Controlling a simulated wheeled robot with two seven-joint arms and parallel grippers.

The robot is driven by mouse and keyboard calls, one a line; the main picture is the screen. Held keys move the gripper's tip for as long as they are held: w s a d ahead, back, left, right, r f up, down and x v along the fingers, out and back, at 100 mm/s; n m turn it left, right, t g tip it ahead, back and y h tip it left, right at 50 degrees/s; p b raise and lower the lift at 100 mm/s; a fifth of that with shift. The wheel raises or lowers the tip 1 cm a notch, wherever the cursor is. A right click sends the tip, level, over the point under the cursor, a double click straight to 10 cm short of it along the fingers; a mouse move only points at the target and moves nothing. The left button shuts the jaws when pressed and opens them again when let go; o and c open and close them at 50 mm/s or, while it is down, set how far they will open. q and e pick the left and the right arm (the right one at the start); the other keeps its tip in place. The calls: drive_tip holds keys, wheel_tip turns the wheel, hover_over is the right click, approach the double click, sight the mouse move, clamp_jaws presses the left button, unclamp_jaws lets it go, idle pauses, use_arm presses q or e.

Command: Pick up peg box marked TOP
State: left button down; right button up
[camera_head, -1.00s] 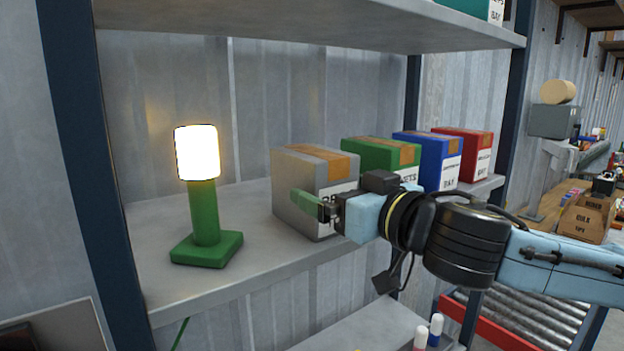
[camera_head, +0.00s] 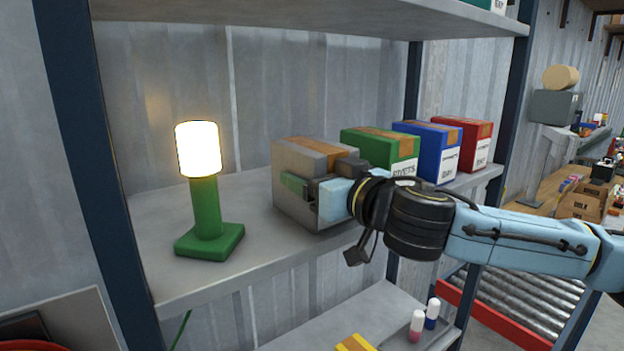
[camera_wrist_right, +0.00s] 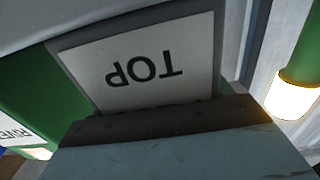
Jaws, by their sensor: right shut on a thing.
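The grey peg box (camera_head: 300,212) with a brown tape strip on top sits on the middle shelf, right of the lamp. In the right wrist view its white label (camera_wrist_right: 145,65) reads TOP upside down. The gripper and wrist hide much of the box's front and right side. The box looks upright and still at shelf level; I cannot tell whether its base is clear of the shelf. My left gripper is not in view.
A lit lamp with a green base (camera_head: 208,240) stands left of the box. Green (camera_head: 375,145), blue (camera_head: 432,145) and red (camera_head: 468,140) boxes stand in a row to the right. The shelf (camera_head: 440,10) above limits height. A dark post (camera_head: 90,170) is at left.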

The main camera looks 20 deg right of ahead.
drive_tip(key=c, duration=0.7)
drive_tip(key=shift+r, duration=0.2)
